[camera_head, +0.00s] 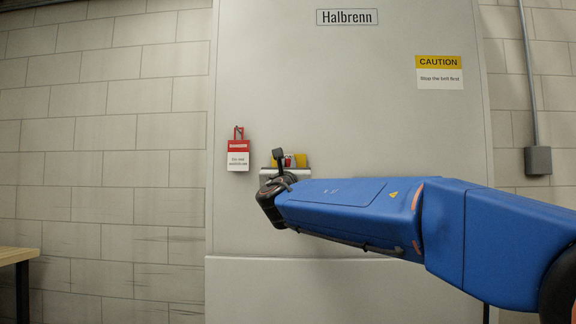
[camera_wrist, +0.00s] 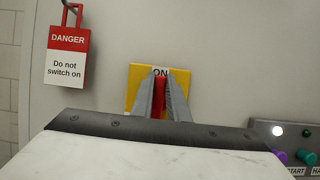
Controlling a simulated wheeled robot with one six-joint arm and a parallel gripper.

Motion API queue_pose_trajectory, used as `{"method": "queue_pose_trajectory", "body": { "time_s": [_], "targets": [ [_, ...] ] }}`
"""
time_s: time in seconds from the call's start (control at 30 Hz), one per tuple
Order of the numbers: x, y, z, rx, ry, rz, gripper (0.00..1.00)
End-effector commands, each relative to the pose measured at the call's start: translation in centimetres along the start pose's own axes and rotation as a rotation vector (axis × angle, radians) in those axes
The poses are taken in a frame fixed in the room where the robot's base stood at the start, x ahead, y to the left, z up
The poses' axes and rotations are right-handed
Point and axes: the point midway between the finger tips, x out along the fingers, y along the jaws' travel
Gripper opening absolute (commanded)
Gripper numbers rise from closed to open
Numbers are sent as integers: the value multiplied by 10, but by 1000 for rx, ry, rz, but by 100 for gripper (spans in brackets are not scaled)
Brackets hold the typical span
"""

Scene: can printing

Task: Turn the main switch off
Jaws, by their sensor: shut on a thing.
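The main switch is a red handle (camera_wrist: 160,97) on a yellow plate (camera_wrist: 135,83) marked "ON" at its top, fixed to the pale cabinet front. The handle stands upright in the wrist view. My gripper (camera_wrist: 160,82) has its two grey fingers on either side of the red handle, shut on it. In the head view the yellow plate (camera_head: 301,160) shows in part behind my wrist, with a bit of red (camera_head: 288,160) in its middle. The lower part of the plate and handle is hidden by my gripper body.
A red and white "DANGER Do not switch on" tag (camera_wrist: 68,55) with a red lock hangs left of the switch. A control panel (camera_wrist: 290,132) with a white lamp and purple and green buttons sits at the lower right. A table corner (camera_head: 18,256) shows at far left.

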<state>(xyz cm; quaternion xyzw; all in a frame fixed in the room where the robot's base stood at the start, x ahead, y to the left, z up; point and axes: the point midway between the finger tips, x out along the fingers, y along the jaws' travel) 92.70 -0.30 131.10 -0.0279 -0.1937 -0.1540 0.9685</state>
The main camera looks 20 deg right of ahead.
Motion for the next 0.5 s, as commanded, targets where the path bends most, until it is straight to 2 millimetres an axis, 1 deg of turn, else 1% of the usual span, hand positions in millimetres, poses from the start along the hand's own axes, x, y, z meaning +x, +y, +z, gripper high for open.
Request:
{"method": "queue_pose_trajectory", "body": {
  "time_s": [0.27,0.5],
  "targets": [
    [0,-1,-2,81,3,-33,0],
    [-1,-4,-4,253,4,-104,0]
  ]
}}
